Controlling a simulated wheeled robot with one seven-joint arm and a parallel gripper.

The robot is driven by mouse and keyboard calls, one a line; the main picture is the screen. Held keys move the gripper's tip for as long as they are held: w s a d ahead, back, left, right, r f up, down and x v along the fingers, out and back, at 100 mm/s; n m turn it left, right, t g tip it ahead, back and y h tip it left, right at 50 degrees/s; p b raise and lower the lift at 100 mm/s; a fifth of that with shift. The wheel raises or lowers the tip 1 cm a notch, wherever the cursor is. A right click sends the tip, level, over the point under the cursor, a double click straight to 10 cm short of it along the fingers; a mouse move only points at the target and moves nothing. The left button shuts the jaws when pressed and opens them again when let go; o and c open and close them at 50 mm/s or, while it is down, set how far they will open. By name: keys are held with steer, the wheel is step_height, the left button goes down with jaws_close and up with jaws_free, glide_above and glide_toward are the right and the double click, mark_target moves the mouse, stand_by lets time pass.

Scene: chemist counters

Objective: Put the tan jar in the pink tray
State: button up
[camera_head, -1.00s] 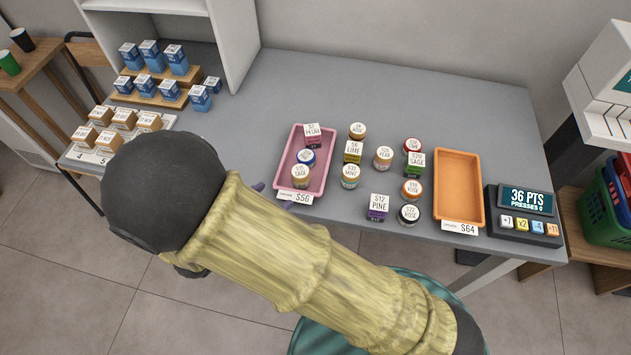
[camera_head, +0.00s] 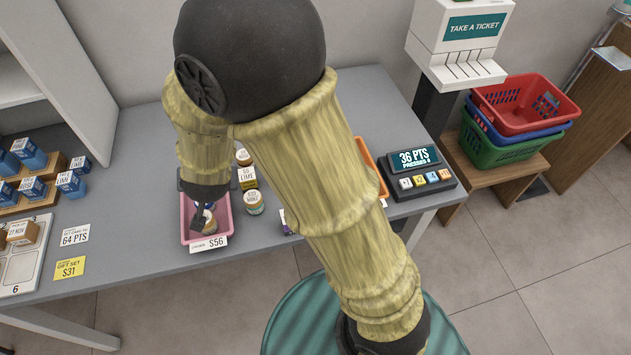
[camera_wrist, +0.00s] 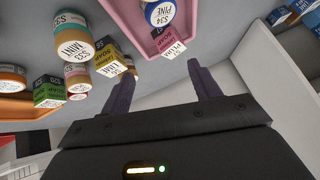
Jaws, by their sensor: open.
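The pink tray (camera_head: 190,233) is on the counter, partly behind my arm. It also shows at the top of the wrist view (camera_wrist: 124,16). A tan jar with a pale lid (camera_head: 209,226) shows inside its near part, partly covered by my fingers. In the wrist view the tray holds a blue-rimmed jar (camera_wrist: 160,13) and a plum box (camera_wrist: 170,42). The tan jar is not clearly seen there. My gripper (camera_head: 201,213) overlaps the tray in the head view. In the wrist view my gripper (camera_wrist: 160,82) is open, with nothing between its fingers.
A mint jar (camera_head: 254,202) and a lime box (camera_head: 248,178) stand right of the tray. The orange tray (camera_head: 369,160) is mostly behind my arm. A points display (camera_head: 416,158) is at the right. Bare counter (camera_head: 135,200) lies left of the pink tray.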

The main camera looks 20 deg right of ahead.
steer(key=s+d+r+n+g, duration=0.1)
steer(key=s+d, duration=0.2)
steer(key=d, duration=0.4)
steer(key=s+d+r+g, duration=0.1)
steer(key=s+d+g, duration=0.1)
steer(key=s+d, duration=0.2)
steer(key=s+d+r+n+g+h, duration=0.1)
steer(key=s+d, duration=0.3)
steer(key=d, duration=0.6)
steer(key=shift+s+d+n+g, duration=0.25)
steer(key=shift+n+g, duration=0.05)
steer(key=shift+g, duration=0.4)
